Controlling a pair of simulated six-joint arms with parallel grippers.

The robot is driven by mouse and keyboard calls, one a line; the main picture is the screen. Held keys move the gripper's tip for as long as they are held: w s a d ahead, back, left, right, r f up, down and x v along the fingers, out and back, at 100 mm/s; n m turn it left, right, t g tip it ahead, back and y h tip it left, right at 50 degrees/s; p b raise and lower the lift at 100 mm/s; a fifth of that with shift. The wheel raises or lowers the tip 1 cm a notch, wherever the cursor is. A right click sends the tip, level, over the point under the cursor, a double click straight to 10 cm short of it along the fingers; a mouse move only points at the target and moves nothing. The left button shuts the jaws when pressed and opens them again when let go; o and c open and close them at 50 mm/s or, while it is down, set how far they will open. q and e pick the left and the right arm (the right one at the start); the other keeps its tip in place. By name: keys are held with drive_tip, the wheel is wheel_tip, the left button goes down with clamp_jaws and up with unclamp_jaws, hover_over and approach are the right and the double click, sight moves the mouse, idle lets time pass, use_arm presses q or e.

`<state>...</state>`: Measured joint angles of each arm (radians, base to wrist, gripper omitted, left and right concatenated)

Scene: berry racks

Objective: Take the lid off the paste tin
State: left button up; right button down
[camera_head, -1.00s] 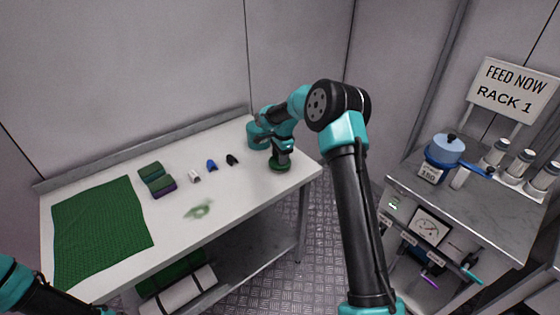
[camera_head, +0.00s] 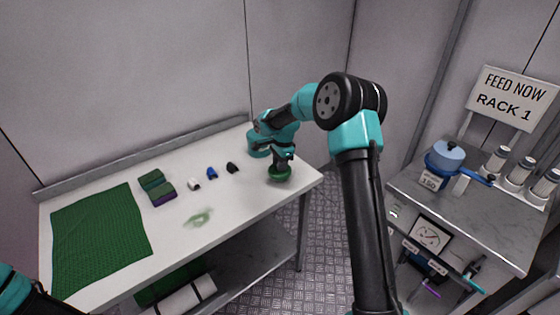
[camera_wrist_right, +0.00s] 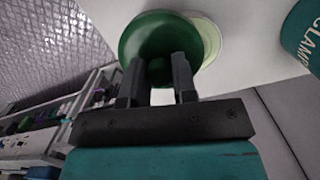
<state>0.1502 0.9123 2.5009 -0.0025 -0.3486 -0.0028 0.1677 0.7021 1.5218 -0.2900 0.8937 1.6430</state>
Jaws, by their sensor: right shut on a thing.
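The paste tin's round green lid (camera_wrist_right: 150,38) is under my right gripper (camera_wrist_right: 158,68), whose two dark fingers close on its small knob in the right wrist view. A pale round rim (camera_wrist_right: 211,40), apparently the tin's, shows behind the lid and off to one side. In the head view the green tin and lid (camera_head: 279,174) are at the table's right end, below my right gripper (camera_head: 282,162); the gap between them is too small to judge. My left arm shows only at the lower left corner; its gripper is out of view.
A teal clamp container (camera_head: 257,142) stands beside the right gripper. A metal cart (camera_head: 475,215) with a blue pot (camera_head: 447,157) stands right.

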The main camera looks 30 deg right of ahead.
drive_tip(key=s+a+r, duration=0.1)
drive_tip(key=s+a, duration=0.5)
drive_tip(key=s, duration=0.4)
drive_tip(key=shift+a, duration=0.15)
drive_tip(key=shift+s, duration=0.15)
